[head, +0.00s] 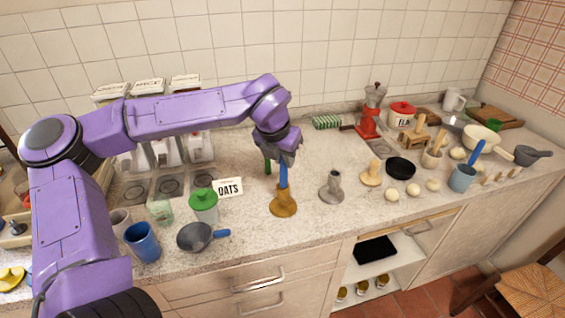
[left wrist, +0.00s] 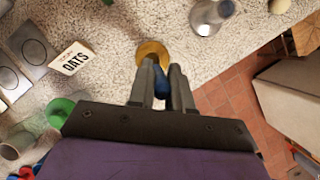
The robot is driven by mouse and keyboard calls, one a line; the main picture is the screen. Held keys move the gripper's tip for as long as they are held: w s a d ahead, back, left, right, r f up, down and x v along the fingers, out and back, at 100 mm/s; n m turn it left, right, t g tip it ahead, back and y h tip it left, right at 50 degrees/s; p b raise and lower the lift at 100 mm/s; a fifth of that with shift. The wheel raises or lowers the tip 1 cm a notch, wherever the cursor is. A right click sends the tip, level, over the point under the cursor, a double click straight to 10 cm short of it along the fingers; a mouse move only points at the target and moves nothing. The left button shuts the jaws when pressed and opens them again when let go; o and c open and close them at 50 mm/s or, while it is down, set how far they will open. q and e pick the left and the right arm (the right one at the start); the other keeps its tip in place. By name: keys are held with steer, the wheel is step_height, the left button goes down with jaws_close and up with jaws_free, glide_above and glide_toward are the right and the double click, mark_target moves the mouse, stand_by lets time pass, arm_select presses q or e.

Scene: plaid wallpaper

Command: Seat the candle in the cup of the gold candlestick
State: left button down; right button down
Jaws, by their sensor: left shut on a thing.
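The blue candle (head: 283,174) is upright in my left gripper (head: 282,156). The gripper is shut on its upper part and points down. The gold candlestick (head: 284,205) stands on the counter directly below. In the head view the candle's lower end meets the candlestick's top; I cannot tell whether it is inside the cup or just above it. The left wrist view shows the candle (left wrist: 161,82) between the fingers (left wrist: 162,72), with the gold candlestick (left wrist: 150,49) just beyond, its cup mostly hidden. My right gripper is not in view.
A grey candlestick (head: 331,188) and a wooden candlestick (head: 371,174) stand to the right. The OATS card (head: 229,187), green-lidded jar (head: 204,204) and grey pan (head: 195,237) are left. The counter's front edge is close.

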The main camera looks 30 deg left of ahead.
mark_target(282, 170)
arm_select(q)
steer(key=f, duration=0.4)
steer(key=shift+w+a+p, duration=0.15)
steer(key=shift+a+p, duration=0.15)
steer(key=shift+p, duration=0.05)
steer(key=shift+s+f, duration=0.2)
steer(key=shift+f, duration=0.1)
steer(key=c, duration=1.4)
jaws_free()
steer(key=o, duration=0.4)
steer(key=shift+w+f, duration=0.15)
steer(key=shift+w, duration=0.05)
steer(key=shift+c, duration=0.2)
steer(key=b+v, duration=0.2)
steer(key=v, duration=1)
steer(key=shift+w+r, duration=0.3)
steer(key=shift+a, duration=0.1)
